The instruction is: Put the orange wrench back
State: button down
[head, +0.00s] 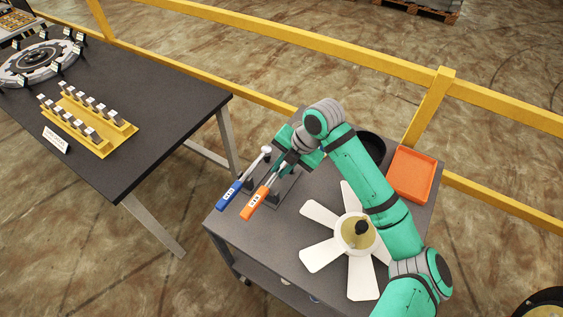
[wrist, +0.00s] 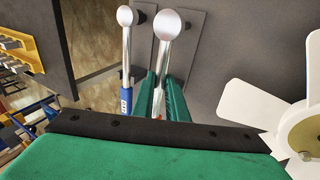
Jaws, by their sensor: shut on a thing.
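The orange wrench (head: 258,200), with an orange handle and silver shaft, points to the lower left at the cart's left side. In the wrist view its round silver head (wrist: 172,24) is at top centre. My gripper (head: 291,160) is shut on its shaft; in the wrist view the green fingers (wrist: 163,82) lie on both sides of the shaft and hide most of the handle. The blue wrench (head: 230,192) lies parallel beside it, left, and also shows in the wrist view (wrist: 126,75). Both are over a dark grey holder (head: 287,190). I cannot tell whether the orange wrench touches it.
A white fan-like part (head: 323,255) lies right of the wrenches on the cart (head: 240,237). An orange tray (head: 414,175) and a black round container (head: 372,147) are at the back right. A dark table (head: 165,105) stands left, across a gap. A yellow rail (head: 350,65) runs behind.

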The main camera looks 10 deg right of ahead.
notch_tip(320, 180, down, 3)
jog(key=shift+r, duration=0.3)
jog(key=shift+a, duration=0.1)
jog(key=shift+s, duration=0.1)
dwell(0.4)
jog(key=shift+s, duration=0.1)
dwell(0.3)
